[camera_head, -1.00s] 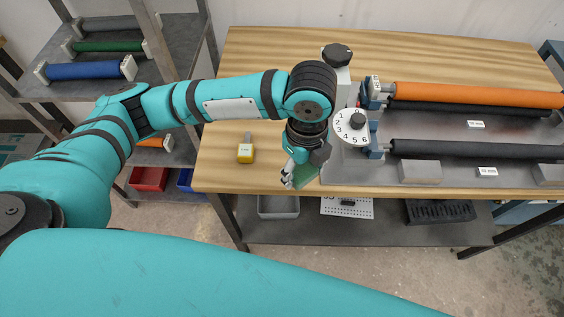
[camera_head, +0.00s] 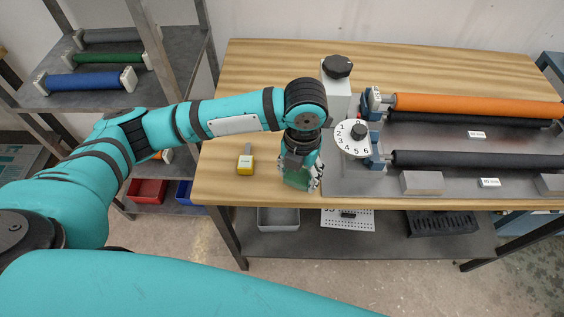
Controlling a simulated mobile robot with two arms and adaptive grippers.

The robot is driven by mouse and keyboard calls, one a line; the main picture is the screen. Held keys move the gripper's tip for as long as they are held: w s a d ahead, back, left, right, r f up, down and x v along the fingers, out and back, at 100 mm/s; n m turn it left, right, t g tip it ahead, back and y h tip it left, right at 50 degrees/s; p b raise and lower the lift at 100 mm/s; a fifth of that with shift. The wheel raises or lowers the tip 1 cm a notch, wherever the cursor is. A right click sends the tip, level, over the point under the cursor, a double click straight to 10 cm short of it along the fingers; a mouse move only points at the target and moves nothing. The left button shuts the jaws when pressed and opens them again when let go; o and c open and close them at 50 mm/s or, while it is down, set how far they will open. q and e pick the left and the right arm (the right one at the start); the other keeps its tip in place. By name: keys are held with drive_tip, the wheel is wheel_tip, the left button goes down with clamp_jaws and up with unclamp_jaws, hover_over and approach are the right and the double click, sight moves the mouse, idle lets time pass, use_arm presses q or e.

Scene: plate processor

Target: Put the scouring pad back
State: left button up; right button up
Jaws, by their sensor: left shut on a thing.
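The green scouring pad (camera_head: 297,181) is at the front part of the wooden table (camera_head: 222,186), left of the plate processor. My left gripper (camera_head: 301,178) is shut on the pad and points down over the table. The fingers cover part of the pad, and I cannot tell whether it touches the tabletop. My right gripper is not in view.
The plate processor, with an orange roller (camera_head: 470,105), a black roller (camera_head: 470,160) and a numbered dial (camera_head: 344,142), stands close on the right. A grey bin (camera_head: 278,218) and a black tray (camera_head: 441,222) are on the lower shelf.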

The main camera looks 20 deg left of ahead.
use_arm(q)
drive_tip(key=w+a, duration=0.2)
drive_tip(key=a, duration=0.1)
drive_tip(key=w+a, duration=0.1)
drive_tip(key=shift+w+a+f+p, duration=0.15)
drive_tip(key=shift+a+f+p, duration=0.1)
drive_tip(key=shift+a+p, duration=0.1)
wheel_tip(320, 180, down, 3)
drive_tip(key=shift+f+p, duration=0.15)
drive_tip(key=shift+p, duration=0.2)
drive_tip(key=shift+f, duration=0.15)
drive_tip(key=shift+f, duration=0.1)
drive_tip(key=o, duration=1)
wheel_tip(320, 180, up, 12)
drive_tip(key=shift+r+b, duration=0.15)
drive_tip(key=shift+b, duration=0.5)
